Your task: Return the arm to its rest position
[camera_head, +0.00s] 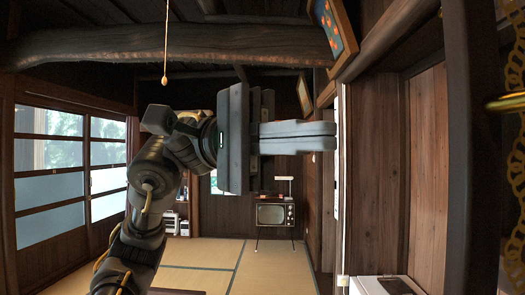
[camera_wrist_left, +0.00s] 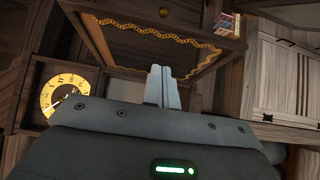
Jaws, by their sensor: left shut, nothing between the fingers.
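My left arm comes in from the lower left of the head view, raised at the middle of the picture. My left gripper (camera_head: 332,136) points to the right, with its two flat grey fingers pressed together and nothing between them. In the left wrist view the shut fingers of the left gripper (camera_wrist_left: 166,72) stick up past the dark gripper body. The gripper is in mid-air and seems to touch nothing. My right gripper is not in view.
An old television (camera_head: 271,214) on thin legs stands at the back of the tatami floor (camera_head: 205,252). Windowed doors (camera_head: 65,165) are on the left. A dark beam (camera_head: 170,45) and a hanging cord (camera_head: 165,50) are above. A gold clock face (camera_wrist_left: 65,92) shows in the left wrist view.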

